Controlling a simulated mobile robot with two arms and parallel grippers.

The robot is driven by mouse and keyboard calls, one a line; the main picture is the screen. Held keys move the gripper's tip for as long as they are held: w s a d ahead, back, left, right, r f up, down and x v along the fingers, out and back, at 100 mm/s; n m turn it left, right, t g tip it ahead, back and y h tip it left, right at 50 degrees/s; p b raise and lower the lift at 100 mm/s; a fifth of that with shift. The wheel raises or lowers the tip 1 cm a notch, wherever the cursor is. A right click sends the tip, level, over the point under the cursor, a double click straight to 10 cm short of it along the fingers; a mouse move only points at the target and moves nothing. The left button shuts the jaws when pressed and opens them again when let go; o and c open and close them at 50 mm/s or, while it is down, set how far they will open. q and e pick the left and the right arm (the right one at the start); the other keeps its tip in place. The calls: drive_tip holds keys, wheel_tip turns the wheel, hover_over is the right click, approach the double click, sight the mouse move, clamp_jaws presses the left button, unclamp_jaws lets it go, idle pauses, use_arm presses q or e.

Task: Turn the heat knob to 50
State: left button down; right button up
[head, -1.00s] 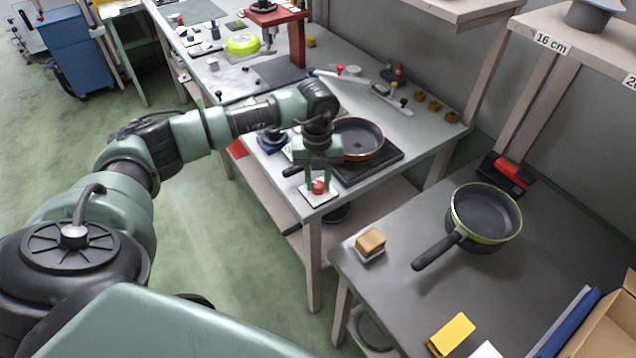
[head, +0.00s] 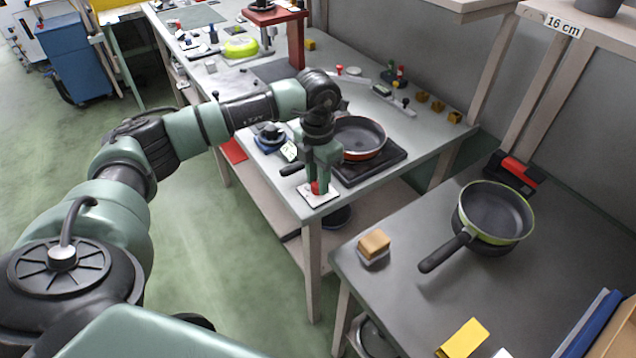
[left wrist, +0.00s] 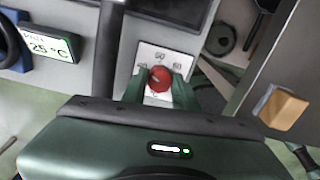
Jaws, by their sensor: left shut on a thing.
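The red heat knob (left wrist: 158,79) sits on a white dial plate (left wrist: 172,58) with printed numbers; a 50 and a 60 seem to show, the other marks are too small to read surely. In the head view the knob (head: 315,187) and plate (head: 325,197) are at the near corner of the long workbench. My left gripper (left wrist: 158,90) points down over the plate, its fingers on both sides of the knob, shut on it. It also shows in the head view (head: 318,185). The knob's exact pointer direction is hard to tell. My right gripper is not in view.
An orange-rimmed pan (head: 360,137) stands on a dark hot plate (head: 375,168) behind the knob. A display (left wrist: 50,45) reads about 25 °C. A green-rimmed pan (head: 495,212) and a sponge (head: 374,244) are on the right-hand table, across a gap.

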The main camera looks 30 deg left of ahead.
use_arm(q)
drive_tip(key=m+b, duration=0.2)
drive_tip(key=m, duration=0.2)
drive_tip(key=shift+m, duration=0.3)
drive_tip(key=shift+m+b, duration=0.65)
drive_tip(key=shift+m, duration=1.35)
drive_tip(key=shift+r, duration=0.1)
drive_tip(key=c, duration=1.1)
unclamp_jaws()
wheel_tip(320, 180, up, 8)
drive_tip(key=p, duration=0.5)
